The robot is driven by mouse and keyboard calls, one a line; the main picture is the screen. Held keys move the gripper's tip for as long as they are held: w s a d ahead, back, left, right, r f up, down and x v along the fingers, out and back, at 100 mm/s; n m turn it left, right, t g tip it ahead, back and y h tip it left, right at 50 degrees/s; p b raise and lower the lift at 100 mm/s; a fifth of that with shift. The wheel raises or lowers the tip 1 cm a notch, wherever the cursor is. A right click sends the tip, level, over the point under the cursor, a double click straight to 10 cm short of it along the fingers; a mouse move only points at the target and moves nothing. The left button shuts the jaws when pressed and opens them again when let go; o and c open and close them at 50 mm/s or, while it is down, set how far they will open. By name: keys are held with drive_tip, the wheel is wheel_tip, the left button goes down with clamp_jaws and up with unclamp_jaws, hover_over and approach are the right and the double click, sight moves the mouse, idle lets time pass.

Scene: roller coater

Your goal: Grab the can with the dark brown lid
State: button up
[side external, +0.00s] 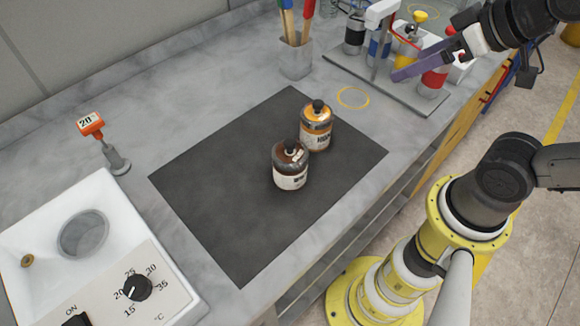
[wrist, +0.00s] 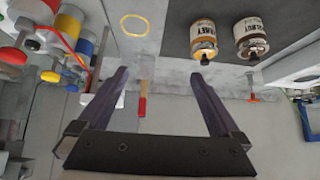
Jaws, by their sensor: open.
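The can with the dark brown lid (side external: 290,176) stands upright on the black mat, with a pale label and a black cap. It is at the upper right in the wrist view (wrist: 250,36). A similar can with an orange lid (side external: 316,130) stands just behind and to the right of it; in the wrist view this can (wrist: 203,36) is to its left. My gripper (side external: 420,62) is up at the right, above the rack and well away from both cans. In the wrist view its purple fingers (wrist: 162,78) are spread apart with nothing between them.
The black mat (side external: 215,195) is otherwise bare. A rack (side external: 385,80) with coloured bottles stands below my gripper. A grey holder (side external: 296,60) with brushes is at the back, and a white water bath (side external: 70,215) is at the left. A yellow ring (side external: 353,97) marks the bench.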

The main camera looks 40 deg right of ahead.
drive_tip(key=w+a+t+y, duration=0.1)
drive_tip(key=w+a+t, duration=0.1)
drive_tip(key=w, duration=0.2)
drive_tip(key=n+t+y, duration=0.1)
drive_tip(key=n+y, duration=0.5)
approach(274, 166)
drive_tip(key=d, duration=0.1)
drive_tip(key=s+d, duration=0.1)
drive_tip(key=d, duration=0.1)
drive_tip(key=shift+s+d+f, duration=0.15)
drive_tip(key=shift+d+f, duration=0.15)
drive_tip(key=shift+d, duration=0.05)
drive_tip(key=shift+s+a+n, duration=0.15)
drive_tip(key=shift+a+n, duration=0.2)
drive_tip(key=shift+n, duration=0.05)
drive_tip(key=shift+w+a+f, duration=0.2)
drive_tip(key=shift+w+a, duration=0.05)
drive_tip(key=shift+w, duration=0.35)
drive_tip(key=shift+x, duration=0.85)
drive_tip(key=shift+y, duration=0.3)
drive_tip(key=shift+f+x, duration=0.1)
drive_tip(key=shift+x, duration=2.55)
drive_tip(key=shift+f+x, duration=0.15)
drive_tip(key=shift+x, duration=2.5)
drive_tip(key=shift+s, duration=0.1)
